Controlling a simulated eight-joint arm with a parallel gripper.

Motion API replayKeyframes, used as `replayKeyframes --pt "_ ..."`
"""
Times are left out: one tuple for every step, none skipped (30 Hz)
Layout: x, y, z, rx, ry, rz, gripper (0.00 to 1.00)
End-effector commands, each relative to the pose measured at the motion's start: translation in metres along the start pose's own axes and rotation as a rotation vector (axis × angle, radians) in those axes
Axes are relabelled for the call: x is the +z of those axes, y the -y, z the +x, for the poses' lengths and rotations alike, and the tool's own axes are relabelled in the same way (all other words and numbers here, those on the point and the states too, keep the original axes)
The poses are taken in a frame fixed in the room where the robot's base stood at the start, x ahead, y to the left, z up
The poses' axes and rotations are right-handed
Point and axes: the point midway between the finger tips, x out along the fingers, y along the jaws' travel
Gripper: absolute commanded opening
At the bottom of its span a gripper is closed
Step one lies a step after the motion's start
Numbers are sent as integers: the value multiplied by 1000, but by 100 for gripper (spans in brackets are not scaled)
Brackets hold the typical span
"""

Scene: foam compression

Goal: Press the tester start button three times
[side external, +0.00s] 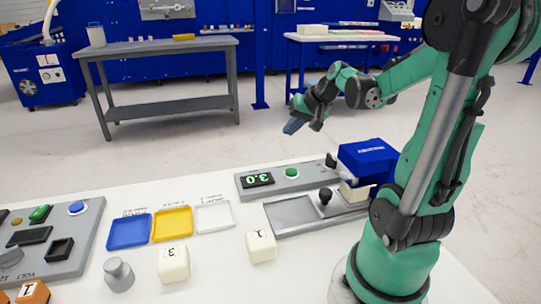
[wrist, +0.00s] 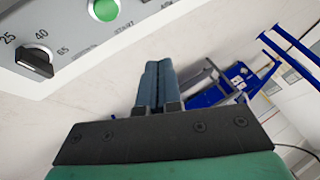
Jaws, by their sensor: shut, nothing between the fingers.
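The tester is a grey panel (side external: 275,181) at the back of the white table, with a dark display reading 3.0 in green digits. Its green start button (side external: 291,172) is right of the display in the side view. The button also shows at the top left of the wrist view (wrist: 104,9), near a black knob (wrist: 34,58) with numbers around it. My gripper (side external: 293,126) is shut and empty, raised in the air above and behind the panel, apart from the button. In the wrist view its fingers (wrist: 158,82) are together, with the button off to their upper left.
A blue block-shaped head (side external: 366,158) stands right of the panel over a white foam block. A grey tray (side external: 295,212) with a black knob lies in front. Blue, yellow and white trays (side external: 172,223) and numbered cubes (side external: 173,264) lie left. Space above the panel is free.

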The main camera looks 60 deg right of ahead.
Motion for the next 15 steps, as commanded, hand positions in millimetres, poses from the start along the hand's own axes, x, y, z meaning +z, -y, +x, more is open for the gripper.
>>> replayKeyframes --pt "-3 -5 -1 0 -5 16 0" --pt "-4 -7 -1 0 -7 22 0" --pt "-4 -8 -1 -1 -8 26 0" --pt "-4 -8 -1 -2 -9 28 0" --pt "-4 -8 -1 -2 -9 29 0" --pt "-4 -8 -1 -2 -9 29 0" --pt "-4 -8 -1 -2 -9 28 0" --pt "-4 -8 -1 -2 -9 28 0" --pt "-4 -8 -1 -2 -9 27 0" --pt "-4 -8 -1 -2 -9 27 0" --pt "-4 -8 -1 -2 -9 27 0" --pt "-4 -8 -1 -2 -9 27 0" --pt "-4 -8 -1 -2 -9 27 0" --pt "-4 -8 0 -2 -9 27 0" --pt "-3 -9 1 -1 -9 27 0"
